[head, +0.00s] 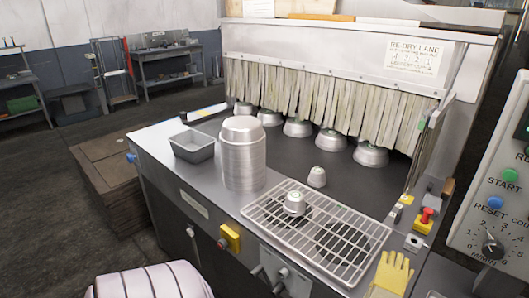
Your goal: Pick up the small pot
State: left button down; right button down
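Two small metal pots are in the head view, both bottom-up as far as I can tell. One small pot (295,203) sits on the wire rack (346,243) at the front of the machine. Another, slightly smaller one (316,177) stands just behind the rack on the dark surface. I cannot tell which of them the task means.
A tall stack of metal pans (243,165) stands left of the rack, beside a grey rectangular tin (192,146). Several larger upturned pans (298,128) line the strip curtain (320,98). A yellow glove (393,272) lies at the right front. A control panel (492,190) stands at right.

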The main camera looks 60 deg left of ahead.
aim_at(316, 177)
jog(key=u, duration=1.45)
jog(key=j+u, duration=0.15)
jog(key=j, duration=0.2)
